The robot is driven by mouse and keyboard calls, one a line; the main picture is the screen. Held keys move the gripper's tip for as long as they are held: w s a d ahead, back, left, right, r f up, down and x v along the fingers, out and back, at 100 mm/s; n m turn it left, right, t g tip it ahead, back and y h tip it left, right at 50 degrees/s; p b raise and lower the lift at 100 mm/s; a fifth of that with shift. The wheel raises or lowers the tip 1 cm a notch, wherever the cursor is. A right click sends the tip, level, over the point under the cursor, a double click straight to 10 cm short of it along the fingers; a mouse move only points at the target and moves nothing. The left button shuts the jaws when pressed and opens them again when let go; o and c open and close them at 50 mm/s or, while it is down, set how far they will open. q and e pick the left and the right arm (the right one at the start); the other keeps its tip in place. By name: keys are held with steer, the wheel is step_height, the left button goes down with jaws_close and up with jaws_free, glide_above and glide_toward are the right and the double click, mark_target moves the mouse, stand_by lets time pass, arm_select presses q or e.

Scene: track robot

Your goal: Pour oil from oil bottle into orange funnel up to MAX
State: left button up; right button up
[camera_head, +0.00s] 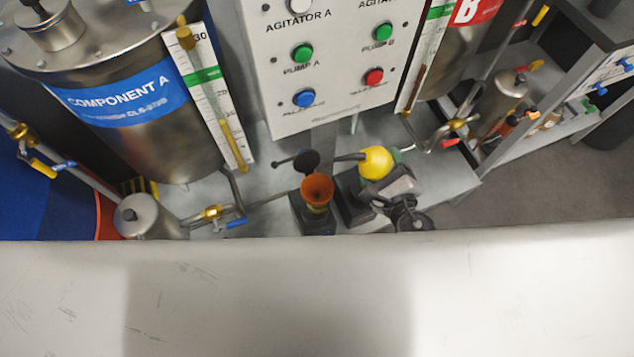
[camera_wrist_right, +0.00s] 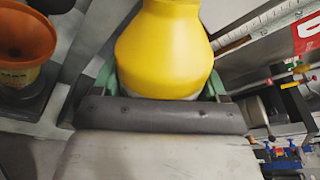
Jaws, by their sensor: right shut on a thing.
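The oil bottle (camera_head: 376,162) is yellow, with a dark spout pointing left towards the orange funnel (camera_head: 317,190). The spout's end is near the funnel's upper right side; I cannot tell the bottle's exact tilt. My right gripper (camera_head: 388,170) is shut on the bottle, to the right of the funnel. The right wrist view shows the yellow bottle (camera_wrist_right: 165,50) between green finger pads, and the funnel (camera_wrist_right: 25,35) at upper left. The funnel stands upright in a dark holder with a dark round lid beside it. No oil stream or level is visible. My left gripper is not in view.
The component A tank (camera_head: 130,120) stands at the left, with a level gauge (camera_head: 212,95) beside it. A white button panel (camera_head: 330,60) rises behind the funnel. Pipes and brass valves (camera_head: 212,212) run low at the left; more pipework (camera_head: 455,125) is at the right.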

steer(key=shift+f+n, duration=0.3)
steer(key=shift+f, duration=0.15)
steer(key=shift+d+f+n+h, duration=0.2)
steer(key=shift+f+n+h, duration=0.2)
steer(key=shift+f+n, duration=0.45)
steer(key=shift+n, duration=0.25)
steer(key=shift+d+n+h+p, duration=0.1)
steer(key=shift+n+h+p, duration=0.2)
steer(key=shift+p, duration=0.15)
steer(key=shift+f, duration=0.1)
steer(key=shift+f, duration=0.15)
stand_by(0.6)
